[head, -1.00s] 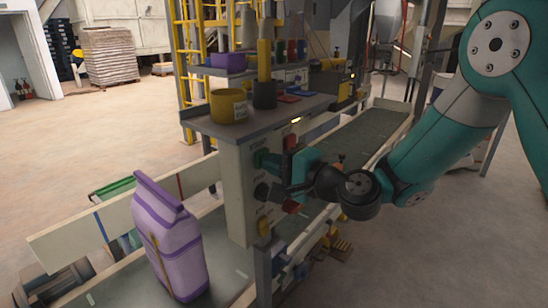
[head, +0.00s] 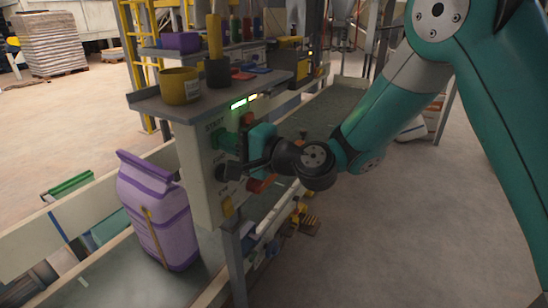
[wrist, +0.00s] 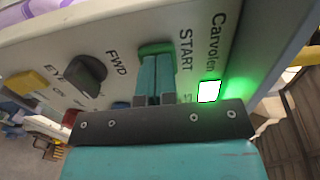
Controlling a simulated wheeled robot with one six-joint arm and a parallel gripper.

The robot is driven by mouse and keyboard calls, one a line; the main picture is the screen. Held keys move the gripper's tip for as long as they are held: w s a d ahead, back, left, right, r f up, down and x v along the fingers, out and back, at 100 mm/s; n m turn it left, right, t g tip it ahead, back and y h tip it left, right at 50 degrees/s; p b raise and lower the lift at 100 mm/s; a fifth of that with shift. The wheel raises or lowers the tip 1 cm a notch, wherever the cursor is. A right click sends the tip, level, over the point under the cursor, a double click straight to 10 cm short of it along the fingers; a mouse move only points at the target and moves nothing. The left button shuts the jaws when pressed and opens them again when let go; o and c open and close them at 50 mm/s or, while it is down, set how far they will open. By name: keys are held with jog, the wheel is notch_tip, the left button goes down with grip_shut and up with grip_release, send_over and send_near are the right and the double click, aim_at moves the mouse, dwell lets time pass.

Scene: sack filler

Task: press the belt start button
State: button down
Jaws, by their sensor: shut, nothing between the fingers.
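The green start button (wrist: 157,48) sits beside the "START" label on the pale control panel (wrist: 200,30) in the wrist view. My gripper (wrist: 157,62) is shut and empty, with its teal fingertips at the button's face, seemingly touching it. How far the button is pushed in cannot be told. In the head view my gripper (head: 240,143) reaches the panel from the right, at the green button (head: 226,141). A lamp (wrist: 210,91) glows bright green near the button; the indicator strip (head: 245,102) also shows green in the head view.
A black FWD knob (wrist: 86,72) and a yellow control (wrist: 28,82) share the panel. A red button (head: 247,118) is above my gripper. A purple sack (head: 160,215) stands on the belt left of the panel. Open floor (head: 400,240) lies to the right.

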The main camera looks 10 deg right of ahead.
jog(key=b+v, duration=0.5)
jog(key=v, duration=0.8)
jog(key=shift+f, duration=0.1)
dwell(1.0)
